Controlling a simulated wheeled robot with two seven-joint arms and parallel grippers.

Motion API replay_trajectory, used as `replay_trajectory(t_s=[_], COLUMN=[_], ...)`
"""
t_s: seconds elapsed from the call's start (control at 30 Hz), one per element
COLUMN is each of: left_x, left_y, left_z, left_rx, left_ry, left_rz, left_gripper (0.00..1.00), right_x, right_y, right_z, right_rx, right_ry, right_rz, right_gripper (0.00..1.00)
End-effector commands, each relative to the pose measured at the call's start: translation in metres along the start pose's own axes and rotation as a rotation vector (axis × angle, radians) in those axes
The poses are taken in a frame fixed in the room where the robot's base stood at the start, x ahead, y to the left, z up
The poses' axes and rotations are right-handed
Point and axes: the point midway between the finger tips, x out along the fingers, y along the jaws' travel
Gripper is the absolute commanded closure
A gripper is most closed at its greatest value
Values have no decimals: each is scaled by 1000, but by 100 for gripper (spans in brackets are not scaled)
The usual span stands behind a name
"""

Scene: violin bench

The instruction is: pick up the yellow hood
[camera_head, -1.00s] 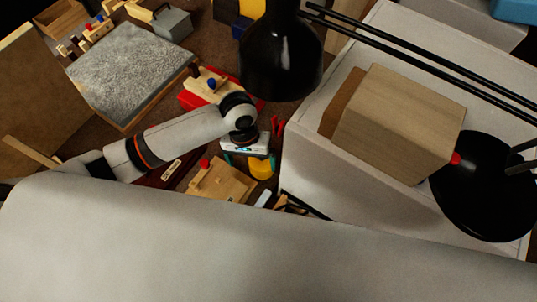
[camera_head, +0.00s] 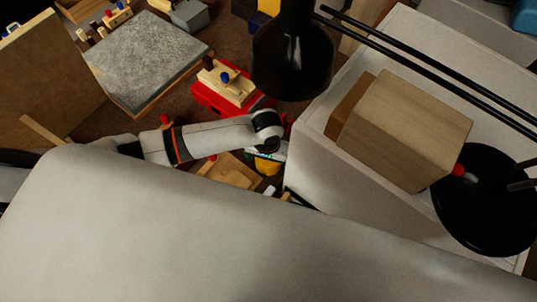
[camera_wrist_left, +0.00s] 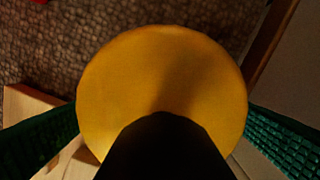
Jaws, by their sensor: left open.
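The yellow hood (camera_wrist_left: 162,75) fills the middle of the left wrist view as a round, smooth yellow disc seen from close by. A dark rounded shape covers its lower middle. In the head view only a small yellow part (camera_head: 266,168) shows below my left gripper (camera_head: 268,153). In the wrist view the ribbed green fingers of my left gripper (camera_wrist_left: 162,108) stand open on either side of the hood. Whether they touch it is unclear. My right gripper is not in view.
A wooden block piece (camera_head: 230,172) lies left of the hood, close to the gripper. A white box-like stand (camera_head: 345,180) rises to the right. A black lamp shade (camera_head: 292,62) hangs above. A red tray (camera_head: 213,100) with a wooden block lies behind.

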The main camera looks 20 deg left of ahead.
Motion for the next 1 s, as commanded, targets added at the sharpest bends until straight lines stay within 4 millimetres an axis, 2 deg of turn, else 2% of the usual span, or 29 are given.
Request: replay_trajectory(t_s=[0.1,0.4,0.63,0.73,1.0], left_x=[0,0,-2,-9,-61], left_y=[0,0,0,-1,-1], left_z=[0,0,0,1,1], left_rx=[0,0,0,0,1], left_ry=[0,0,-1,-2,-4], left_rz=[-1,-1,-2,-4,-5], left_gripper=[5,54,56,56,56], right_x=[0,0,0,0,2], right_y=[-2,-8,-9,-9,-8], right_z=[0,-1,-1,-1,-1], right_rx=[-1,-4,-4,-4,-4], right_ry=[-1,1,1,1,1], right_rz=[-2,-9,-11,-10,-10], right_gripper=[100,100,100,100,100])
